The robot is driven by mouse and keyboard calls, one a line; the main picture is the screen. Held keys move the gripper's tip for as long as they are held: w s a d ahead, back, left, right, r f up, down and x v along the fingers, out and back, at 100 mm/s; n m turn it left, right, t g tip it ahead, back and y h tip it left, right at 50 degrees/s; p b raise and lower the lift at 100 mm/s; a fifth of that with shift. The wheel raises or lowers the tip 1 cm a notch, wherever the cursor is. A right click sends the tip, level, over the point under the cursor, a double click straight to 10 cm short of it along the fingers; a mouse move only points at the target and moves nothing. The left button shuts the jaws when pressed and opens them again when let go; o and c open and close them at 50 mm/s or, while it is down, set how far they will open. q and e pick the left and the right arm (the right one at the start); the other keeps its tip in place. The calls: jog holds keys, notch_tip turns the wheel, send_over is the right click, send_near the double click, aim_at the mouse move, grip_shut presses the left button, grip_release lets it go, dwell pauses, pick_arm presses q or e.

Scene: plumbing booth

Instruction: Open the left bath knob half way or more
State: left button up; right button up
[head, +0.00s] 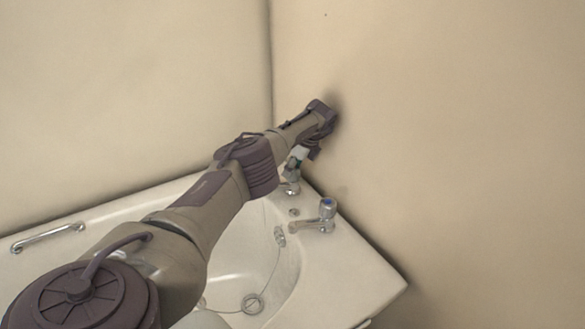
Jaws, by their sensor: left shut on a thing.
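The left bath tap (291,187) stands at the corner end of the white bathtub. Its chrome lower body shows, but its knob is mostly hidden by my gripper. My left arm reaches in from the lower left across the tub. My left gripper (299,157) points down over the top of this tap and is shut on its knob. How far the knob is turned cannot be told. The right tap (312,222) has a chrome body and a knob with a blue cap, and nothing touches it. My right gripper is not in view.
The bathtub (368,276) stands against two beige walls that meet behind the taps. The right wall is very close to my left gripper. A chrome grab handle (47,237) is on the left rim.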

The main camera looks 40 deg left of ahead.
pick_arm(q)
jog(key=shift+r, duration=0.1)
jog(key=o, duration=1.2)
jog(key=shift+c, duration=0.2)
notch_tip(320, 180, up, 10)
jog(key=shift+f, duration=0.1)
